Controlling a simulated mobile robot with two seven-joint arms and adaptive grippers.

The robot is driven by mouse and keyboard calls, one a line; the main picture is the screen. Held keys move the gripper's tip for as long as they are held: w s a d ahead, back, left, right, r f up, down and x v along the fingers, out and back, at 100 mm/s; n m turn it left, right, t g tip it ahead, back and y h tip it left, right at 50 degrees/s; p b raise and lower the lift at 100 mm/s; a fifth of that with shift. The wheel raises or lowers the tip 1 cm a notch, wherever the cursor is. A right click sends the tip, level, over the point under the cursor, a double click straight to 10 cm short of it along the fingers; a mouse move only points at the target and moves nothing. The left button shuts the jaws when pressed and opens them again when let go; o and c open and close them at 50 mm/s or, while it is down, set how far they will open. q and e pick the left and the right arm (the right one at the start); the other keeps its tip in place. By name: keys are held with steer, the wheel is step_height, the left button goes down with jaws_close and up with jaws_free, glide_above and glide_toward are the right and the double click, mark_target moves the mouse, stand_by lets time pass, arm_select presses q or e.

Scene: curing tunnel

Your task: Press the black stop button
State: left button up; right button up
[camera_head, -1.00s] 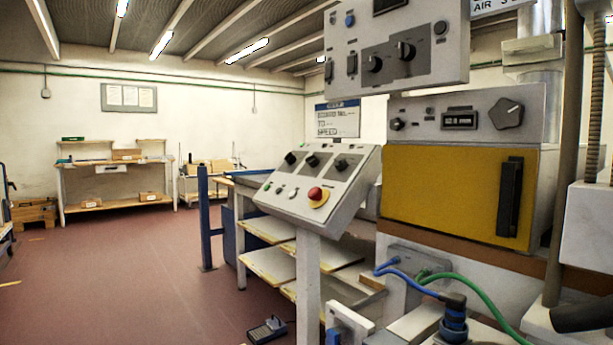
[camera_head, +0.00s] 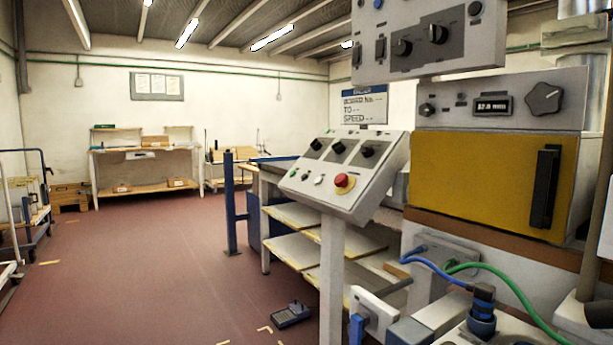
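A slanted grey control panel (camera_head: 346,172) stands on a white post right of the middle in the head view. Its lower row has a green button (camera_head: 292,172), a small dark button (camera_head: 304,176), a white button (camera_head: 318,180) and a red mushroom button (camera_head: 343,182) on a yellow base. The dark one is too small to tell for sure whether it is the black stop button. Three black knobs (camera_head: 339,147) sit along the panel's upper row. Neither of my grippers is in view.
A yellow-fronted cabinet (camera_head: 485,185) and an upper switch box (camera_head: 430,40) stand at the right. Blue and green cables (camera_head: 500,275) run below. A foot pedal (camera_head: 291,315) lies on the floor by the post. The red floor (camera_head: 150,270) at left is largely clear.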

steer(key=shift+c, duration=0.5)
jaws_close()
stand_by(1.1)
